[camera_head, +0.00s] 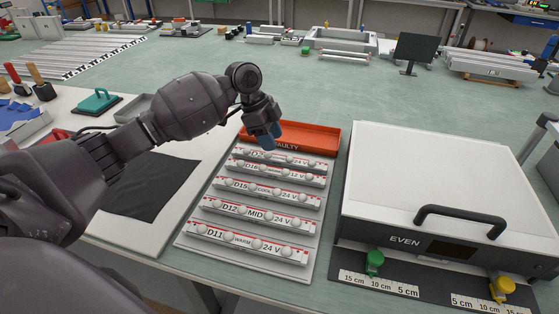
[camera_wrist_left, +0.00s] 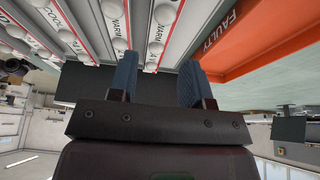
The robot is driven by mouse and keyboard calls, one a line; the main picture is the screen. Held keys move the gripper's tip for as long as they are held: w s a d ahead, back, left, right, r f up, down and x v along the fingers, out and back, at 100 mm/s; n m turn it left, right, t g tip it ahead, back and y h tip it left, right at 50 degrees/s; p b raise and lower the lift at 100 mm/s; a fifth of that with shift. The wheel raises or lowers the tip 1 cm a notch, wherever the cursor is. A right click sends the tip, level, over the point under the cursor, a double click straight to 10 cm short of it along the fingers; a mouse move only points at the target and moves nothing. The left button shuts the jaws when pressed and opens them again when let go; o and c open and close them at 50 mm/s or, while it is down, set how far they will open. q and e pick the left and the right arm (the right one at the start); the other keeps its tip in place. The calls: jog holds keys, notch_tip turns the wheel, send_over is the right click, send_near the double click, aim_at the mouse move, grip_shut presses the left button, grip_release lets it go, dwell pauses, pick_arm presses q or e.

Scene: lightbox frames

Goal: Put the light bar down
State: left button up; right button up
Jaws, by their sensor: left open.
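Several white light bars with round domes lie in parallel rows on a pale board (camera_head: 190,238). The nearest is marked D11 (camera_head: 245,241), then D12 (camera_head: 255,214), D15 (camera_head: 262,190) and D16 (camera_head: 270,172). The farthest light bar (camera_head: 310,162) lies beside the orange FAULTY tray (camera_head: 325,137), its label partly hidden. My left gripper (camera_head: 268,138) is over the far end of the rows, by the tray. I see nothing held.
A white box marked EVEN (camera_head: 450,190) with a black handle stands at right, with green (camera_head: 374,262) and yellow (camera_head: 502,288) knobs and scales before it. A black cloth (camera_head: 150,185) lies left. The green bench beyond the tray has clear room.

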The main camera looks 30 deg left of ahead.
aim_at(279, 155)
pick_arm(q)
jog(key=shift+b+x, duration=0.45)
jog(key=shift+x, duration=2.2)
jog(key=shift+s+a, duration=0.1)
jog(key=shift+c, duration=0.3)
jog(key=c, duration=0.7)
jog(key=shift+r, duration=0.1)
